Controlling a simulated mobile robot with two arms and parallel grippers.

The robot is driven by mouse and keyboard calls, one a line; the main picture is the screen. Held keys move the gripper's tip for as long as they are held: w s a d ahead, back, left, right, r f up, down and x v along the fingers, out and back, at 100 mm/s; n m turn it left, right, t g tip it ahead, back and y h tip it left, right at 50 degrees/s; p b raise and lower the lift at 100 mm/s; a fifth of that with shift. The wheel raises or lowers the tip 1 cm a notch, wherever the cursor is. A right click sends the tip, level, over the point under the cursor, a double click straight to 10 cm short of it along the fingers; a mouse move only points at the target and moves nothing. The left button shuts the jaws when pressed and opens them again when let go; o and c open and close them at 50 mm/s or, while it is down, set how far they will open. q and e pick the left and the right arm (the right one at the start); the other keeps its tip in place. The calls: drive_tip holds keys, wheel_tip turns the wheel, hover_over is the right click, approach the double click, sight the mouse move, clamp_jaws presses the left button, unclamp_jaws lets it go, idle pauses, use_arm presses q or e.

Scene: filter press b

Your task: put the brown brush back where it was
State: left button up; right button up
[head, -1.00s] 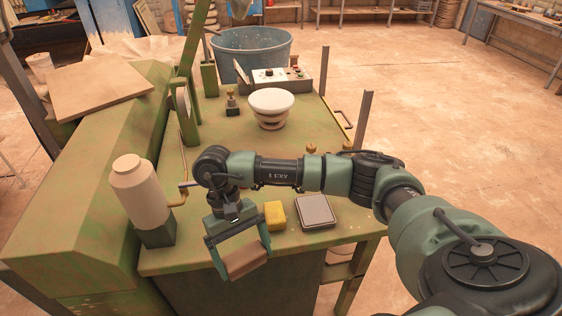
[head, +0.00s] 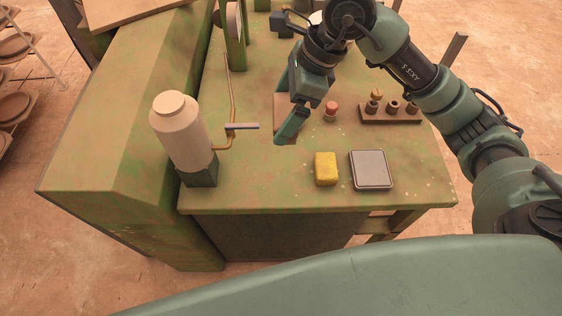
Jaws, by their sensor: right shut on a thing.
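My right gripper (head: 287,106) is over the green table (head: 260,180), left of the middle, with its arm reaching in from the right. It is shut on the brown brush (head: 281,104), a flat brown block partly hidden behind a finger and the wrist. I cannot tell whether the brush touches the table top or hangs just above it. My left gripper is not in view.
A yellow sponge (head: 325,169) and a grey square pad (head: 371,170) lie near the front edge. A red-topped piece (head: 331,111) and a brown rack (head: 391,114) stand right of the gripper. A cream bottle (head: 180,132) and crank (head: 231,140) are left.

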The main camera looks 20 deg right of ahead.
drive_tip(key=f+p, duration=0.3)
drive_tip(key=f, duration=1.6)
drive_tip(key=shift+s, duration=0.2)
drive_tip(key=shift+f, duration=0.1)
drive_tip(key=shift+f, duration=0.15)
drive_tip(key=o, duration=1.1)
